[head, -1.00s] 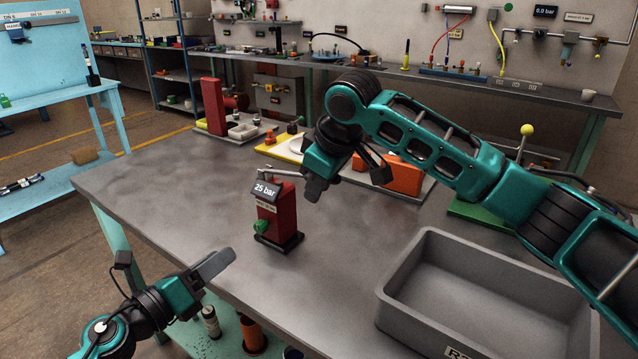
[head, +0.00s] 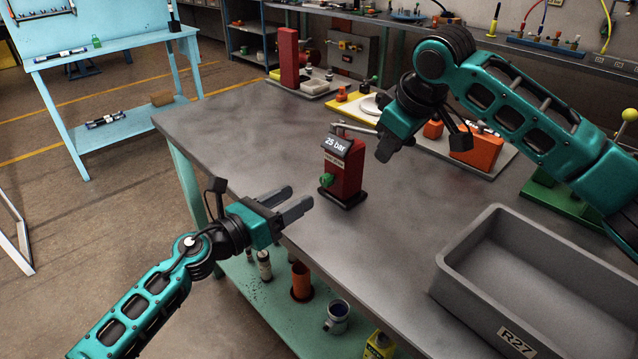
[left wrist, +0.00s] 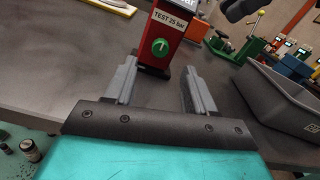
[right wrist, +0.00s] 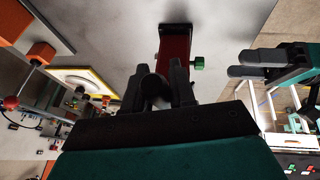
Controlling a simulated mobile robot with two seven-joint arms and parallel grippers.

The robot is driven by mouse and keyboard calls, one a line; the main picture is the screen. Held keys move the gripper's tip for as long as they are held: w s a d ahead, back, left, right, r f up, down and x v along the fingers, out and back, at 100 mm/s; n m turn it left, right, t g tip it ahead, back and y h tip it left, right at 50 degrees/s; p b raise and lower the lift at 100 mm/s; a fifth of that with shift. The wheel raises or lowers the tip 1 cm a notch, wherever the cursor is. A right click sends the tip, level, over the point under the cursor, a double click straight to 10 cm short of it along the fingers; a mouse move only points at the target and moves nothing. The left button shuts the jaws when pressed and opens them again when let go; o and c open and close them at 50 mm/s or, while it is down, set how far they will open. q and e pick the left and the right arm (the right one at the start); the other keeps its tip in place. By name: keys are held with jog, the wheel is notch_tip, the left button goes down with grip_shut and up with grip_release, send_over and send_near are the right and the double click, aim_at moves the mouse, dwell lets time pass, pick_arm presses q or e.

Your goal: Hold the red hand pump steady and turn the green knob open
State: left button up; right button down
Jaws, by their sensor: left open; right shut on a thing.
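The red hand pump (head: 347,172) stands upright on the grey bench, with a "25 bar" display on top. The green knob (head: 327,180) is low on its front; it also shows in the left wrist view (left wrist: 160,47) and the right wrist view (right wrist: 199,63). My left gripper (head: 299,202) is open and empty in front of the knob, apart from it. In the left wrist view the knob lies beyond and between its fingers. My right gripper (head: 384,151) is shut on the pump's lever end, right of the pump's top; its fingers partly hide the grip.
A grey bin (head: 470,254) labelled R27 stands at the bench's front right. Orange boxes and a yellow tray lie behind the pump. A lower green shelf (head: 262,312) holds several small items. The bench left of the pump is clear.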

aim_at(323, 182)
pick_arm(q)
jog(key=x, duration=0.7)
jog(key=shift+w+d, duration=0.15)
grip_shut()
dwell(0.3)
